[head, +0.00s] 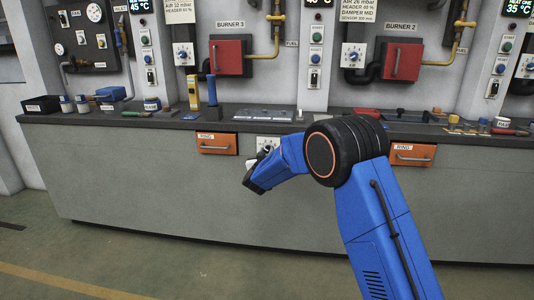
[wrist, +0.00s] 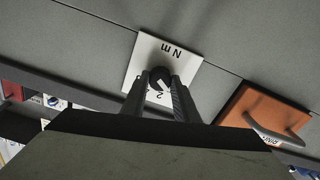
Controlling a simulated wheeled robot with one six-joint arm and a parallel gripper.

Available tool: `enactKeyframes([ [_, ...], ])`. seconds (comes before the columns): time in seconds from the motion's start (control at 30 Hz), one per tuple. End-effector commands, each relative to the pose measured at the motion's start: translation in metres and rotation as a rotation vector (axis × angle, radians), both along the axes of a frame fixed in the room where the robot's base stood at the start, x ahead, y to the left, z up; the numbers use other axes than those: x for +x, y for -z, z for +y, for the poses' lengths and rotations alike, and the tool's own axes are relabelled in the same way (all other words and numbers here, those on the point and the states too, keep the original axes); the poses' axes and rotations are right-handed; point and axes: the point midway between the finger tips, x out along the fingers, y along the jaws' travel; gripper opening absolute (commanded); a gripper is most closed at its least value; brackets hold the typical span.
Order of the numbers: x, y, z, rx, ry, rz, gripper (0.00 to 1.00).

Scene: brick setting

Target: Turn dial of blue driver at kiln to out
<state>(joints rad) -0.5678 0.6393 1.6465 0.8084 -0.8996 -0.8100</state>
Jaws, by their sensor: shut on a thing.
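A white plate (head: 268,141) is on the grey bench front, partly behind my gripper (head: 254,163). In the wrist view the plate (wrist: 182,53) appears upside down, with "N m" and a "2" readable and other marks hidden. A dark round dial (wrist: 158,73) with a pale line on its face is on this plate. My gripper, with both fingers in the wrist view (wrist: 160,88), is shut on the dial. I cannot tell the full scale or the setting. An upright blue-handled tool (head: 212,91) stands on the bench top; I cannot tell whether it is the blue driver.
Orange drawers with handles flank the plate, one at left (head: 217,143) and one at right (head: 412,154). The bench top (head: 165,115) holds several small tools and containers. Red burner doors (head: 230,56) and pipes are on the wall behind. The floor (head: 150,240) in front is clear.

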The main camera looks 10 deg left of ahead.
Motion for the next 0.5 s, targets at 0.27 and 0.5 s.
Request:
enactKeyframes([
  [0.27, -0.0007, 0.0026, 0.0003, -0.044, 0.000, 0.006, 0.05],
  [0.5, -0.0008, 0.0027, 0.0003, -0.047, 0.000, 0.006, 0.05],
])
